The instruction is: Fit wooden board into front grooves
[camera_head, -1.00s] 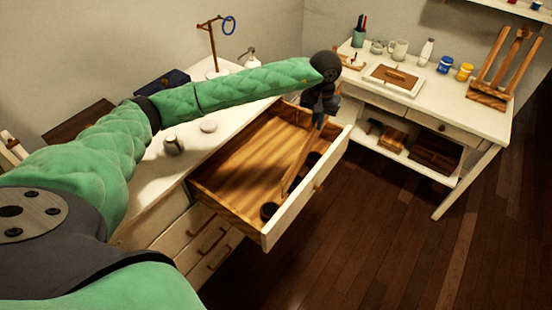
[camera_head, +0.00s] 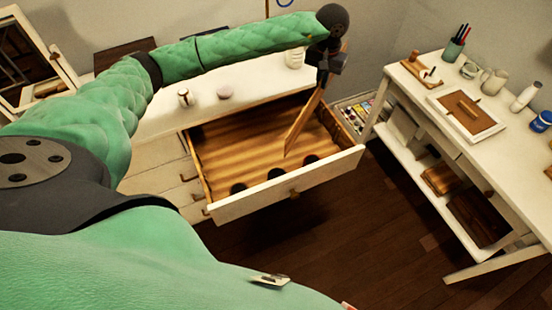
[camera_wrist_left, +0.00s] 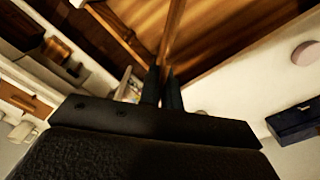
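A long thin wooden board (camera_head: 305,118) slants down into the open drawer (camera_head: 296,189) in the head view. My left gripper (camera_head: 323,76) is above the drawer's back right part, shut on the board's upper end. In the left wrist view, the narrow fingers (camera_wrist_left: 163,85) are close together at the board (camera_wrist_left: 173,28). The board's lower end is above or touching the drawer floor; I cannot tell which. Three dark round spots (camera_head: 275,173) lie along the inside of the drawer front. The grooves cannot be made out. My right gripper is not in view.
The white dresser top (camera_head: 160,122) behind the drawer holds a small jar (camera_head: 185,98) and a round pink item (camera_head: 225,93). A white desk (camera_head: 437,104) with cups and bottles stands at the right. Dark floor lies between them.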

